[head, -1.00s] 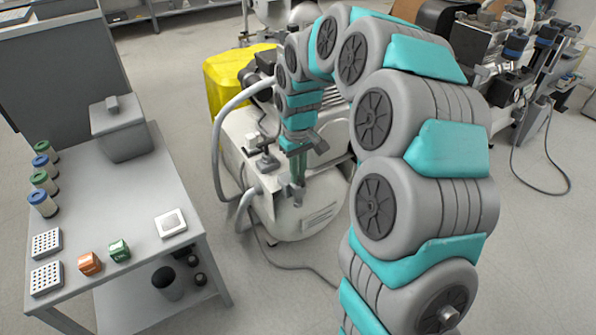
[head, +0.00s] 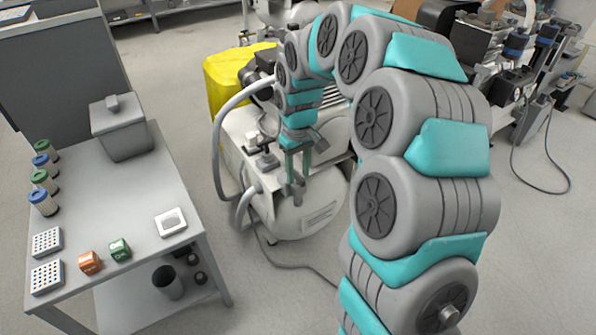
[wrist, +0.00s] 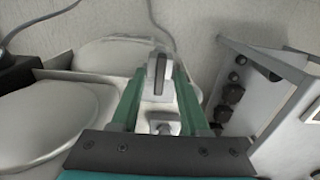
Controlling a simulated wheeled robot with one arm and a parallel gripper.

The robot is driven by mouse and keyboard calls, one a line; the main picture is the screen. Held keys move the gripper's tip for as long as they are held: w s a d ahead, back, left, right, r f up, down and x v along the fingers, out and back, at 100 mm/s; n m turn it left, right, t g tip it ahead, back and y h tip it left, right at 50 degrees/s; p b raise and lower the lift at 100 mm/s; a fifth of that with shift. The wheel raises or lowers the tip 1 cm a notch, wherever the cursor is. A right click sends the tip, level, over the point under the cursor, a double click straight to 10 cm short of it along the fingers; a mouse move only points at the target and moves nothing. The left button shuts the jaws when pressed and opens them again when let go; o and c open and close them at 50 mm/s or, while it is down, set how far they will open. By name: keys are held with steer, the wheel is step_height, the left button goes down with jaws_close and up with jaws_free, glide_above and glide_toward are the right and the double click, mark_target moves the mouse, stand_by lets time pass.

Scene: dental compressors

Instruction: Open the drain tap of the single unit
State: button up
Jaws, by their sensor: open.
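The single unit is a compressor with a white tank (head: 318,205), standing on the floor in the middle of the head view. My gripper (head: 297,178) is open and points down in front of the tank's near end. A small grey piece (head: 295,191) shows at its fingertips, and I cannot tell for sure that it is the drain tap. In the wrist view the two green fingers of my gripper (wrist: 159,88) stand apart. A pale upright piece with a dark slot (wrist: 158,70) shows between their tips; contact cannot be made out. My arm hides part of the unit.
A grey hose (head: 217,150) loops at the unit's left. Other machines (head: 520,70) stand at the back right.

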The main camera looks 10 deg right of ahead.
mark_target(298, 176)
step_height(298, 176, up, 8)
steer(key=shift+f, duration=0.2)
stand_by(0.3)
